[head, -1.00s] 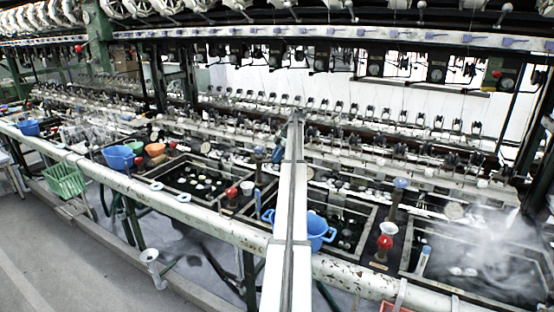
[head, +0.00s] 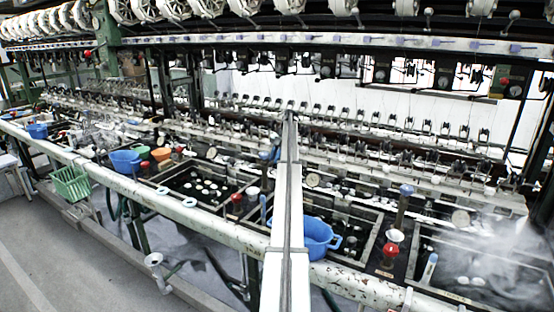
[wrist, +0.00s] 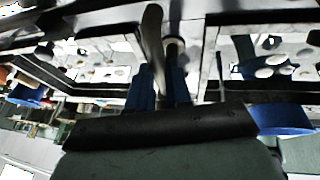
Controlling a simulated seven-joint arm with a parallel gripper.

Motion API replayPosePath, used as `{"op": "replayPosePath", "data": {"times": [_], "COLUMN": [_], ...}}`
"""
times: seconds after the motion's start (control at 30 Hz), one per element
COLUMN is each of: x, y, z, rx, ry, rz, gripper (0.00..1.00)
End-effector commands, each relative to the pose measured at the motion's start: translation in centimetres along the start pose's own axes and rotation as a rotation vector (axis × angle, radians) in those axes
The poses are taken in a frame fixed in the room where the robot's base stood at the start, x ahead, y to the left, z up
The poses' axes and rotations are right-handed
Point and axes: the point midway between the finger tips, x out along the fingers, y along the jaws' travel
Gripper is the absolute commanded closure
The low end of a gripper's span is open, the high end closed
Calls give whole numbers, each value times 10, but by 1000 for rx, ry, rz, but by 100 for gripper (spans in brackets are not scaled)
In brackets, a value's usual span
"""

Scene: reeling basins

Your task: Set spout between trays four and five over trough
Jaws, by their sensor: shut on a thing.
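In the head view my white arm hides most of the gripper. The gripper is over the strip between two dark trays: one on the left (head: 160,192) and one on the right (head: 345,257). I cannot tell the tray numbers or whether the spout touches anything. The trough below it is not clearly visible.
A blue basin (head: 318,238) stands just right of my arm, another (head: 125,161) farther left. Red-topped holders and a white cup (head: 395,235) stand between trays. Steam rises at the right. A worn white pipe rail (head: 210,225) runs along the front. A green basket (head: 71,184) hangs at left.

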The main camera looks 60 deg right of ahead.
Motion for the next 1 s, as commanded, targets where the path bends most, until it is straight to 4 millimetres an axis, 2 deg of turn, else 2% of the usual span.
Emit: {"op": "replayPosePath", "data": {"times": [0.57,0.6,0.83,1.0], "x": [2,2,1,1], "y": [3,3,3,3], "z": [0,0,0,0], "rx": [-31,-30,-30,-29], "ry": [5,5,5,5], "rz": [-13,-13,-13,-12], "gripper": [100,79,57,56]}}
